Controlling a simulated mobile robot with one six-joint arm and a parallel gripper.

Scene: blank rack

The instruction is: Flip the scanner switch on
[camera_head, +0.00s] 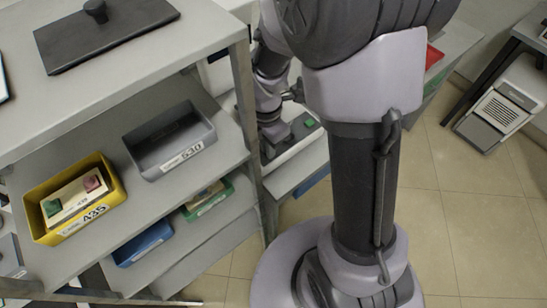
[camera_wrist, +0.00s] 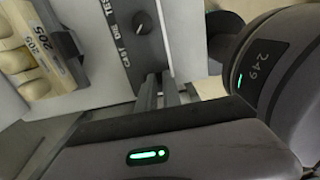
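A dark panel (camera_wrist: 128,40) with a round knob (camera_wrist: 142,21) and white lettering, partly readable as "TEST", is at the top middle of the wrist view. I cannot tell whether this knob is the scanner switch. My gripper (camera_wrist: 166,80) has its two narrow dark fingers close together, with nothing visible between them. They point at the panel's lower edge, just below the knob; whether they touch it is unclear. In the head view, my arm reaches down behind the rack post to a dark device with a green patch (camera_head: 309,123). My fingertips are hidden there.
A box labelled 205 (camera_wrist: 45,62) stands left of the panel. A grey rack holds a yellow bin (camera_head: 40,228), a grey bin (camera_head: 170,160), a blue bin (camera_head: 143,244) and a green bin (camera_head: 222,203). The tiled floor (camera_head: 450,215) at right is open.

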